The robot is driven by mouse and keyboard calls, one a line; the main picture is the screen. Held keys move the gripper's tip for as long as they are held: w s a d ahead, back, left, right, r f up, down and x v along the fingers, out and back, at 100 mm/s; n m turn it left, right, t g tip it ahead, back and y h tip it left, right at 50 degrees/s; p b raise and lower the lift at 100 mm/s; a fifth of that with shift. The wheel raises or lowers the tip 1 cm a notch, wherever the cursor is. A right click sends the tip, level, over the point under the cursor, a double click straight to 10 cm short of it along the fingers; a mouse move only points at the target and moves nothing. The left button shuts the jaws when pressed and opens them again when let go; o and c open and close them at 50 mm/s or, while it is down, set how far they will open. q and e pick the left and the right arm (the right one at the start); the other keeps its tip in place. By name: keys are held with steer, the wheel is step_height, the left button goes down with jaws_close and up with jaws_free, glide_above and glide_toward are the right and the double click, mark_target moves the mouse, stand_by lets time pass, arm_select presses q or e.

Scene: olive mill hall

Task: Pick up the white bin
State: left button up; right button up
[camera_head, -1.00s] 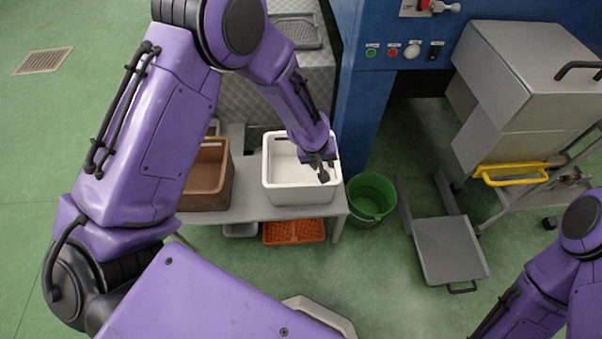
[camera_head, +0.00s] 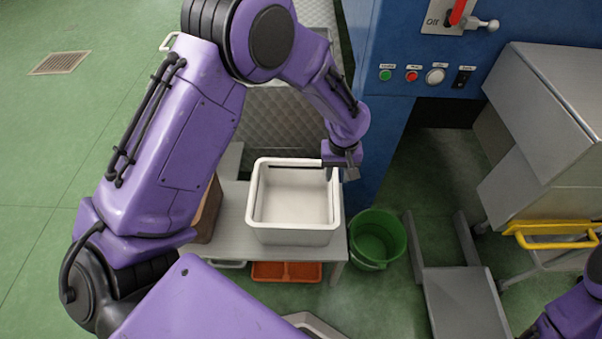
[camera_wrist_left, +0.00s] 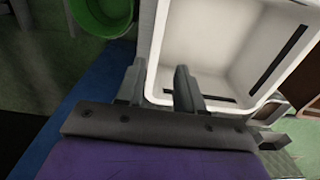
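The white bin (camera_head: 293,238) is an empty rectangular tub, upright on a low grey bench. My left gripper (camera_head: 347,172) is at the bin's far right corner, at rim height. In the left wrist view, the bin (camera_wrist_left: 228,45) fills the upper right. There my left gripper (camera_wrist_left: 160,85) has its fingers apart, one outside the bin wall and one inside, with a gap visible beside the inner finger. Whether a finger touches the wall is unclear. My right gripper is out of view; only part of its arm shows at the lower right.
A brown crate (camera_head: 208,212) stands left of the bin, mostly behind my left arm. A green bucket (camera_head: 377,240) is on the floor right of the bench (camera_head: 232,225). An orange tray (camera_head: 287,272) lies below. A blue machine (camera_head: 385,125) rises behind; a grey cart is at right.

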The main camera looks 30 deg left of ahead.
mark_target(335, 191)
arm_select(q)
steer(key=f, duration=0.2)
steer(key=f+b, duration=0.1)
steer(key=f, duration=0.2)
steer(key=shift+w+f, duration=0.25)
steer(key=shift+f, duration=0.05)
steer(key=f, duration=0.1)
steer(key=f+b, duration=0.1)
steer(key=f, duration=0.3)
steer(key=shift+s+d, duration=0.1)
steer(key=shift+s, duration=0.25)
steer(key=shift+f, duration=0.45)
steer(key=shift+r, duration=0.1)
jaws_close()
